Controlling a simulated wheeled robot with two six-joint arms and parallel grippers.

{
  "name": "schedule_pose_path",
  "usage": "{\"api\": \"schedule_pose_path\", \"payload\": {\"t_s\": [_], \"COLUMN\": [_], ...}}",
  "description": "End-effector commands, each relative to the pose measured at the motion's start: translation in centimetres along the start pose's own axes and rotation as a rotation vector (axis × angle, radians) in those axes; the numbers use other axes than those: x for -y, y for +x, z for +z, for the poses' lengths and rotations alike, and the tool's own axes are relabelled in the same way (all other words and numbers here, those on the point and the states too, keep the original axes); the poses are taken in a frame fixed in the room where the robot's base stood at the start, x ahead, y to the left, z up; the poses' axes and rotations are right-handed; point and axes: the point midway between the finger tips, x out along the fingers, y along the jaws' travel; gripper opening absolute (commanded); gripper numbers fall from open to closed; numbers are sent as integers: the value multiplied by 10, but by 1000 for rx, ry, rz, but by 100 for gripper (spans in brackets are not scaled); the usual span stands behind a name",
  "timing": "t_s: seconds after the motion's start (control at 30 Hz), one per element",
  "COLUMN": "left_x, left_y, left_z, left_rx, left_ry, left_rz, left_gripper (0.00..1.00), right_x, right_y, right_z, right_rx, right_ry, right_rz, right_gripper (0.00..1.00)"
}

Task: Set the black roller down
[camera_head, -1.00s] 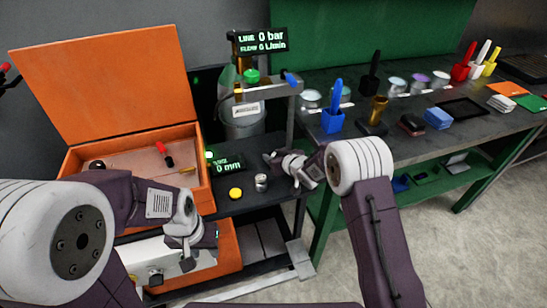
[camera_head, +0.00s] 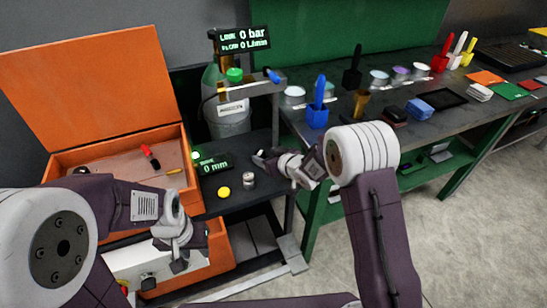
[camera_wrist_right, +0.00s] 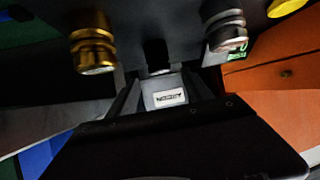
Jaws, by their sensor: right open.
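A small black piece, which looks like the black roller (camera_wrist_right: 157,52), stands just ahead of my right fingers in the right wrist view. My right gripper (camera_wrist_right: 159,78) is open, with one finger to each side of the line to it; I cannot tell whether they touch it. In the head view my right gripper (camera_head: 261,160) is low over the dark stand, and the black roller is not clearly visible there. My left gripper (camera_head: 180,262) hangs pointing down in front of the orange case; its jaws are too small to read.
A gold roller (camera_wrist_right: 92,42) and a silver roller (camera_wrist_right: 225,27) stand either side of the black one. The silver one also shows in the head view (camera_head: 249,181), beside a yellow disc (camera_head: 224,192). A green-framed workbench (camera_head: 430,130) with cups and blocks is at right.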

Motion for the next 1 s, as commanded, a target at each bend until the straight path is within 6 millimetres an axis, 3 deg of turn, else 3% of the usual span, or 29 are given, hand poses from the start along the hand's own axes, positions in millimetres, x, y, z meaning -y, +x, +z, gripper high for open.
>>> {"api": "schedule_pose_path", "payload": {"t_s": [0.1,0.3,0.87,0.97,1.0], "left_x": [0,0,0,0,-1], "left_y": [-4,-6,-8,-23,-31], "left_z": [0,-1,-1,-2,-3], "left_rx": [0,0,0,0,0], "left_ry": [0,0,0,0,0], "left_rz": [0,0,0,0,0], "left_gripper": [36,36,36,36,36], "right_x": [-1,0,0,-5,-9], "right_y": [-31,-62,-68,-80,-89], "right_z": [-2,-1,-1,-26,-44], "right_rx": [0,0,0,-23,-45], "right_ry": [0,0,0,-5,-10], "right_rz": [3,1,0,13,22], "right_gripper": [59,59,59,59,59]}}
